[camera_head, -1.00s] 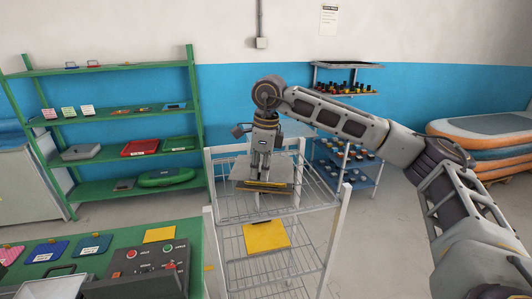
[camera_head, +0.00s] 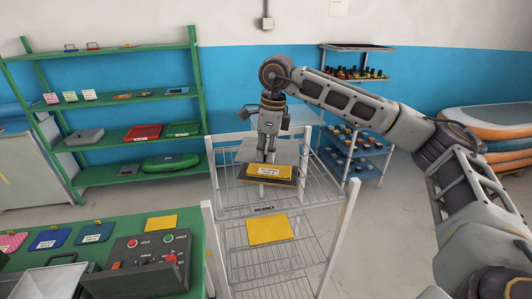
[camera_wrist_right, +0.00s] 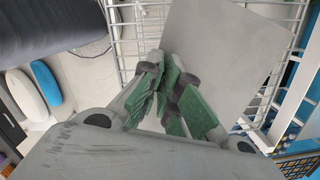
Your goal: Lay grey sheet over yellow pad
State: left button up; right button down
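The yellow pad (camera_head: 270,171) has a printed label and lies on a dark board on the top level of a white wire rack. The grey sheet (camera_head: 249,151) shows just behind it; it also fills the upper right of the right wrist view (camera_wrist_right: 225,60). My right gripper (camera_head: 267,158) hangs from above, just over the far side of the pad. In the wrist view its green-padded fingers (camera_wrist_right: 170,72) nearly meet at the sheet's edge and look shut on it. The pad does not show in the wrist view. My left gripper is out of view.
The wire rack (camera_head: 352,215) has another yellow piece (camera_head: 269,230) on a lower level. A green table (camera_head: 120,235) at front left holds coloured pads and a control box (camera_head: 150,264). Green shelves (camera_head: 110,120) stand behind. Stacked boards (camera_head: 490,130) lie at right.

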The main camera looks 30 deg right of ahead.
jog(key=shift+f+b, duration=1.15)
jog(key=shift+f, duration=1.05)
jog(key=shift+f+b, duration=0.9)
jog(key=shift+f, duration=1)
jog(key=shift+f+b, duration=0.45)
jog(key=c, duration=1.6)
grip_release()
jog(key=shift+o, duration=0.2)
jog(key=shift+r, duration=0.1)
jog(key=shift+s+d+r, duration=0.15)
jog(key=shift+d+r, duration=0.05)
jog(key=shift+r, duration=1.75)
jog(key=shift+s+d+r, duration=0.1)
jog(key=shift+d+r, duration=0.1)
jog(key=shift+r, duration=1.8)
jog(key=shift+s+d+r, duration=0.15)
jog(key=shift+d+r, duration=0.05)
jog(key=shift+r, duration=1.75)
jog(key=shift+s+f, duration=0.1)
